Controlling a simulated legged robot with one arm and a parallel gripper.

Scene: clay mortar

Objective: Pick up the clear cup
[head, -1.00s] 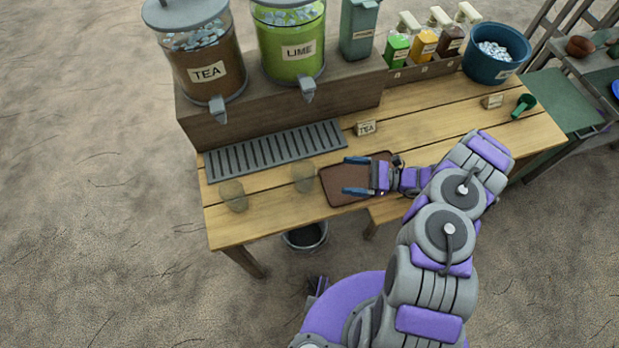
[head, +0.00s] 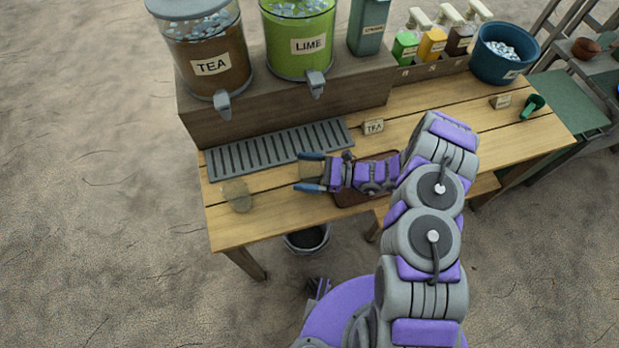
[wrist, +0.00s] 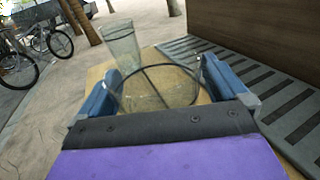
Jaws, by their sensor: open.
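A clear cup (wrist: 150,92) stands between the two open fingers of my gripper (wrist: 165,90) in the wrist view, with its round rim close to the camera. In the head view my gripper (head: 311,172) points left over the table, with the cup (head: 309,171) between its blue fingertips. A gap to the fingers is hard to judge. A second clear cup (head: 237,195) stands upright to the left, near the table's left end. It also shows beyond the first cup in the wrist view (wrist: 121,44).
The slatted drip tray (head: 280,150) lies behind the cups, below the tea dispenser (head: 208,60) and lime dispenser (head: 298,45). A brown tray (head: 350,198) lies under my arm. A tea sign (head: 373,127) stands behind it. A bucket (head: 307,239) is below the table.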

